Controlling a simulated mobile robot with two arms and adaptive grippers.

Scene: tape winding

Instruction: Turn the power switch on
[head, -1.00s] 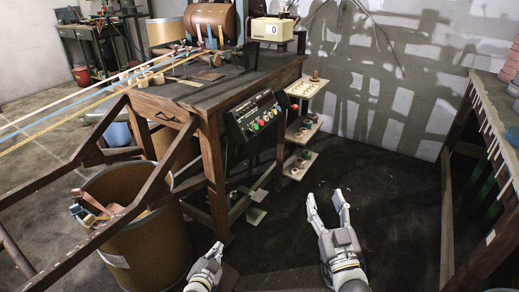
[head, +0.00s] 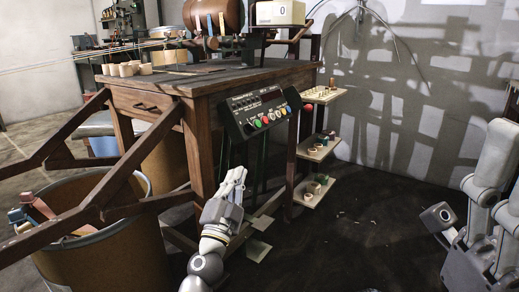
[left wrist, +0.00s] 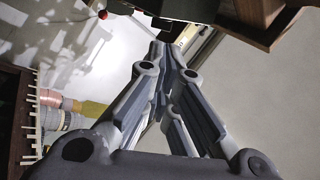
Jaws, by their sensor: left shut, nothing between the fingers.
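The black control panel (head: 262,112) is on the front of the wooden workbench (head: 200,85), with a row of coloured buttons and a dark display. I cannot tell which control is the power switch. My left gripper (head: 240,172) is shut and empty, pointing up below and slightly left of the panel, apart from it. In the left wrist view its fingers (left wrist: 162,50) meet at the tips, below a dark surface at the top edge. My right arm shows at the right edge of the head view, but its fingertips are not visible.
Small shelves (head: 310,148) with parts stand right of the panel, with a red knob (head: 308,108) near the top one. A large brown bin (head: 100,240) and slanted wooden rails (head: 125,175) are at left.

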